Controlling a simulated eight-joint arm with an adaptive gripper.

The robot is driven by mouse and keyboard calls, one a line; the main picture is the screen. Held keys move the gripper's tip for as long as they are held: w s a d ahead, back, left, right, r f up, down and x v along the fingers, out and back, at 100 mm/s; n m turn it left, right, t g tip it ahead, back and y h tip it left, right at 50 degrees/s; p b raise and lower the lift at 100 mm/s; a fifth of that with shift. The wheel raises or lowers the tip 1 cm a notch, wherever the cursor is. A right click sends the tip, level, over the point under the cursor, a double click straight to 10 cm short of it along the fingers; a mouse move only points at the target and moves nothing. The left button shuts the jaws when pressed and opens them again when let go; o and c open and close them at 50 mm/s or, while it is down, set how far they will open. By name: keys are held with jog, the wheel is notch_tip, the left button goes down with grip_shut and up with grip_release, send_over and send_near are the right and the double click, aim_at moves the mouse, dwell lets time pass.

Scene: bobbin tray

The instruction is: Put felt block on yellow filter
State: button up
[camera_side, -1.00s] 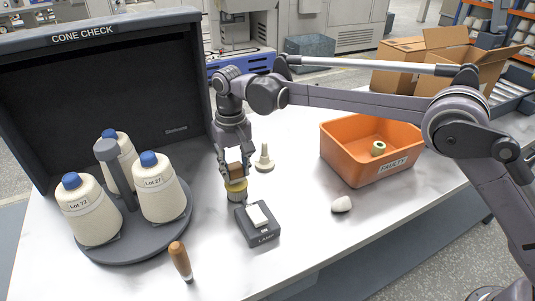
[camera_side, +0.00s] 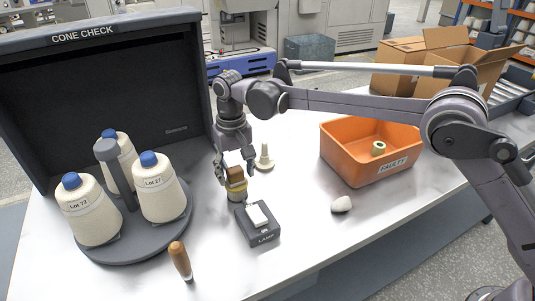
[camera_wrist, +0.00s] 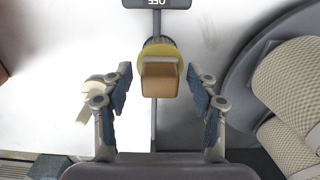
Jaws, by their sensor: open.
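The felt block (camera_side: 236,175), brown with a paler layer, sits on top of the yellow filter (camera_side: 238,190). In the wrist view the felt block (camera_wrist: 159,86) covers much of the filter's round yellow top (camera_wrist: 158,48). My gripper (camera_side: 236,167) is open, with its fingers on either side of the block. In the wrist view both fingers of my gripper (camera_wrist: 160,82) stand clear of the block, with a gap on each side. The filter's lower part is partly hidden behind the lamp switch box in the side view.
The black switch box marked LAMP (camera_side: 264,237) stands close in front of the filter. A pale stepped peg (camera_side: 264,158) is just behind. Yarn cones (camera_side: 160,190) stand on a round grey base at left. A wooden-handled tool (camera_side: 180,260) and orange FAULTY bin (camera_side: 348,165) are nearby.

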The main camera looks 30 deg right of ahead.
aim_at(236, 171)
notch_tip(236, 171, up, 12)
jog(key=s+d+r+t, duration=0.2)
jog(key=d+r, duration=0.3)
jog(key=d, duration=0.4)
jog(key=s+d+f+t, duration=0.2)
jog(key=s+d+t, duration=0.1)
jog(key=s+d, duration=1.2)
jog(key=s+d+f+t, duration=0.2)
jog(key=s+d+f, duration=0.3)
jog(key=s+f, duration=0.3)
jog(key=shift+s+f, duration=0.25)
jog(key=shift+s, duration=0.05)
